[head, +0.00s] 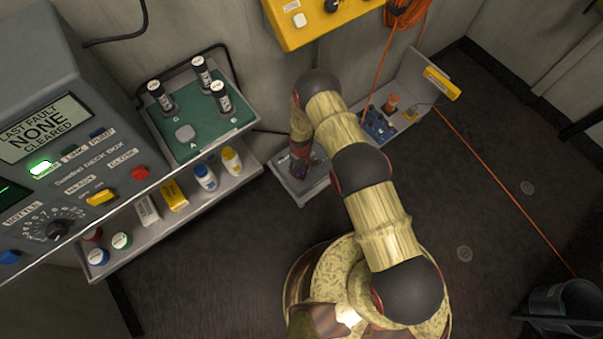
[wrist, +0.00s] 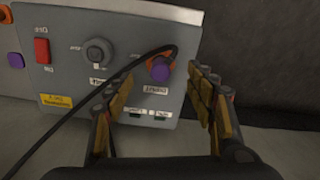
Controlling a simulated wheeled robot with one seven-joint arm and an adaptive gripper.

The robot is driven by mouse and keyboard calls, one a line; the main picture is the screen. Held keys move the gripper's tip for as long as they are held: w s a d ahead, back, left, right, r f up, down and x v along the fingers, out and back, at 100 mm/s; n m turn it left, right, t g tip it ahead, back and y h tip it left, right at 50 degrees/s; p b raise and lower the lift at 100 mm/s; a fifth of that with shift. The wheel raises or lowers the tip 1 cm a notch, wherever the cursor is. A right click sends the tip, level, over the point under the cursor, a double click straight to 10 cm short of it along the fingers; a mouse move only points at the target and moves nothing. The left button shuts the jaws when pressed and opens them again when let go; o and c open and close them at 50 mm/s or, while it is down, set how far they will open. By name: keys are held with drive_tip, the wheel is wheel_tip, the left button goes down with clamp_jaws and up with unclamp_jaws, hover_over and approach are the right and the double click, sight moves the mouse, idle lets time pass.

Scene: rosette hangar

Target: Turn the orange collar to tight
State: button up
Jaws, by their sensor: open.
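In the wrist view, a grey panel faces me with a purple plug-like knob (wrist: 160,69) near its right side; a dark cable runs from it down to the left. In the head view, my gripper (head: 301,164) is at the grey shelf, partly hidden by my arm. An orange cylinder (head: 393,100) stands on the shelf's right part, clear of my gripper.
The panel also has a round grey dial (wrist: 98,52), a red switch (wrist: 42,50) and a yellow label (wrist: 56,101). In the head view, a blue part (head: 378,125) sits below the orange cylinder. An orange cable (head: 500,183) crosses the floor. A deck box (head: 60,130) stands left.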

sight(301, 173)
wheel_tip(301, 173, down, 7)
drive_tip(key=shift+r+b, duration=0.2)
drive_tip(key=shift+b, duration=1)
drive_tip(key=shift+c, duration=1)
drive_tip(key=c, duration=0.9)
drive_tip(key=shift+c, duration=0.2)
